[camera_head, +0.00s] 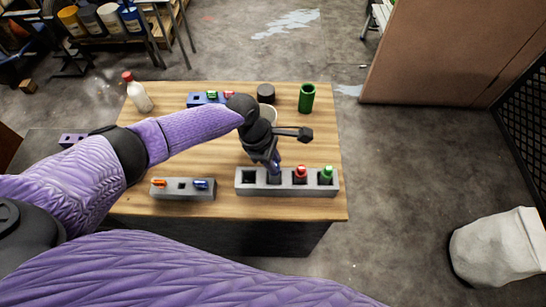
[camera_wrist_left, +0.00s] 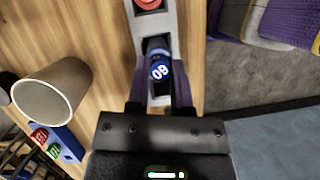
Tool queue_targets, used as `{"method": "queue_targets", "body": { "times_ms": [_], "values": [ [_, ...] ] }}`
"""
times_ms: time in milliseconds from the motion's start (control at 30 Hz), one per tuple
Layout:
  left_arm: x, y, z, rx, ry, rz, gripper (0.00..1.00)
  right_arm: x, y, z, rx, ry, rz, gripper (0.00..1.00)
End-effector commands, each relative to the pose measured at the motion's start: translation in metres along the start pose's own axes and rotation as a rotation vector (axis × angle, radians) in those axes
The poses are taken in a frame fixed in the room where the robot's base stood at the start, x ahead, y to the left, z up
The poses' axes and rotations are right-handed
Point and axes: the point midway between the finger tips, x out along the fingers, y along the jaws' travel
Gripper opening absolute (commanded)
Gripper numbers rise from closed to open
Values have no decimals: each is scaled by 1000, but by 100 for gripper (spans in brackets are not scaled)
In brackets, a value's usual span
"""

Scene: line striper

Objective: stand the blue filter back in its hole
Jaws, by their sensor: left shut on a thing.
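My left gripper (camera_head: 272,160) is shut on the blue filter (camera_head: 277,168), above the second hole from the left of the long grey rack (camera_head: 242,188). In the left wrist view the blue filter (camera_wrist_left: 160,68) shows its round, numbered top between the fingers (camera_wrist_left: 160,88). I cannot tell how far, if at all, its lower end is inside the hole. In the rack, a red filter (camera_head: 300,174) and a green filter (camera_head: 327,175) stand to the right. The leftmost hole (camera_head: 249,177) looks dark and empty. My right gripper is not in view.
A shorter grey block (camera_head: 182,195) with orange and blue pieces lies to the left. Behind my arm are a blue block (camera_head: 195,101), a pale cup (camera_wrist_left: 47,92), a dark jar (camera_head: 266,93) and a green cylinder (camera_head: 307,98). A red-capped bottle (camera_head: 139,96) stands back left.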

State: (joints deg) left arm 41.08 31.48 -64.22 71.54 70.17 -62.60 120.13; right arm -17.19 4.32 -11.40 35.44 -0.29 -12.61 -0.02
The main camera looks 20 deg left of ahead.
Motion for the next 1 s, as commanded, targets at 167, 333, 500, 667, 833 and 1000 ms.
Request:
{"method": "queue_targets", "body": {
  "times_ms": [167,333,500,667,833,1000],
  "values": [
    [2,0,-1,-1,0,0,0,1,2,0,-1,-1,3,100],
    [1,0,-1,-1,0,0,0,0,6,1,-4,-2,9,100],
    [1,0,-1,-1,0,0,0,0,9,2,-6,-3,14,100],
    [0,0,0,-3,0,0,0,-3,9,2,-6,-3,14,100],
    [0,0,0,-1,0,0,0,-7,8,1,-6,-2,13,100],
    [1,0,-1,-1,0,0,0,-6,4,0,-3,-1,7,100]
  ]
}}
